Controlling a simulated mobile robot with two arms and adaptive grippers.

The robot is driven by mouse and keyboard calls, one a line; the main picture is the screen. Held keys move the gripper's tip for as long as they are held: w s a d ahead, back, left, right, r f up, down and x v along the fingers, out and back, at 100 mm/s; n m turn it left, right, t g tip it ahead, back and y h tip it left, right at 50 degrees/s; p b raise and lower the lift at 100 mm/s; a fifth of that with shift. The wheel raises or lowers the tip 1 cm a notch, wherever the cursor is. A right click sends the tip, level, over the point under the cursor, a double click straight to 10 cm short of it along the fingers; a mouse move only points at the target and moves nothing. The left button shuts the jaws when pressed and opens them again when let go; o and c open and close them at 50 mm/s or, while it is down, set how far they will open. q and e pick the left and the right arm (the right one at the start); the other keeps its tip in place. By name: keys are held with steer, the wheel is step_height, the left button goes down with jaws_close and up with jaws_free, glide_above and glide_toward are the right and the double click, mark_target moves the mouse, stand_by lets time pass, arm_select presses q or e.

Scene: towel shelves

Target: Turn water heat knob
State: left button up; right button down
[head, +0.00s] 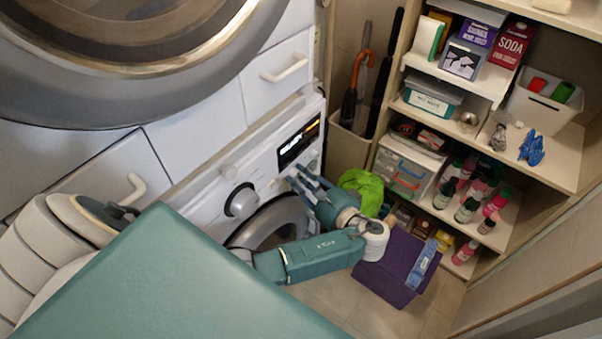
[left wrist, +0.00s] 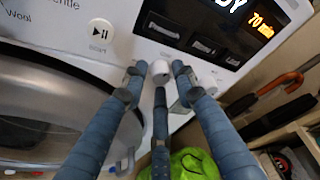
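The white washing machine front (head: 205,195) has a dark display (head: 298,142) and a large round dial (head: 241,201). My left gripper (head: 300,180) is at the panel below the display. In the left wrist view, a small white knob (left wrist: 161,71) sits between the spread fingertips of the gripper (left wrist: 158,80), with gaps at both sides. Another white knob (left wrist: 208,84) is partly behind the right finger. I cannot tell which is the water heat knob. The display (left wrist: 225,25) shows "70 min". My right gripper is out of view.
The round machine door (head: 272,222) is below the panel. Shelves (head: 560,155) with boxes and bottles stand at the right. An umbrella (head: 356,75) stands in the corner.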

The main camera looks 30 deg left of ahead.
arm_select(q)
jaws_close()
